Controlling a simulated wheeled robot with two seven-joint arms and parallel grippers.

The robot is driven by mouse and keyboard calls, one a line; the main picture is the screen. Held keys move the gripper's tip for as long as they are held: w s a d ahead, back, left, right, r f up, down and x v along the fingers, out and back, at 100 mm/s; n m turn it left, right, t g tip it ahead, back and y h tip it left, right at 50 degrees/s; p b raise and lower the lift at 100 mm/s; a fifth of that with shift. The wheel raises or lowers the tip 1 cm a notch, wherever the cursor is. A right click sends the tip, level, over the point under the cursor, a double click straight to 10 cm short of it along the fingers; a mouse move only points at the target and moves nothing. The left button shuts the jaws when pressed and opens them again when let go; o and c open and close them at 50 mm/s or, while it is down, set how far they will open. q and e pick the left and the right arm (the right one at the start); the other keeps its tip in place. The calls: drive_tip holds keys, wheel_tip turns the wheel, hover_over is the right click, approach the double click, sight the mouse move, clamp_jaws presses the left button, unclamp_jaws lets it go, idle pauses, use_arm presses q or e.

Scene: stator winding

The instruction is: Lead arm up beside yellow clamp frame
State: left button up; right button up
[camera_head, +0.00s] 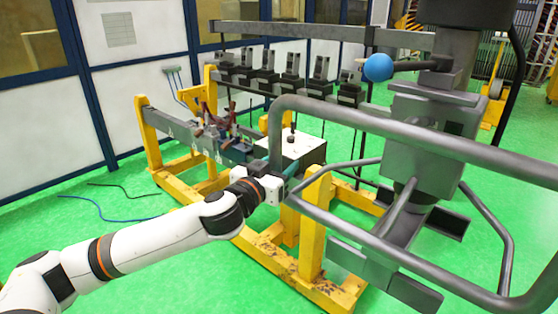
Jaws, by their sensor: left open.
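The yellow clamp frame (312,228) stands on the green floor in the middle of the view, with yellow posts, a worn yellow base and a grey beam (234,152) along it. My white left arm reaches in from the lower left. My left gripper (290,186) is open, at the near end of the grey beam beside a yellow post. Its fingers are small and partly hidden by the grey tube in front, so I cannot tell whether they touch anything. My right gripper is not in view.
A pale box (303,147) and a row of dark clamps (292,70) stand behind the gripper.

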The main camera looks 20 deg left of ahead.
use_arm(q)
drive_tip(key=shift+w, duration=0.15)
drive_tip(key=shift+c, duration=0.3)
clamp_jaws()
idle(1.1)
idle(1.9)
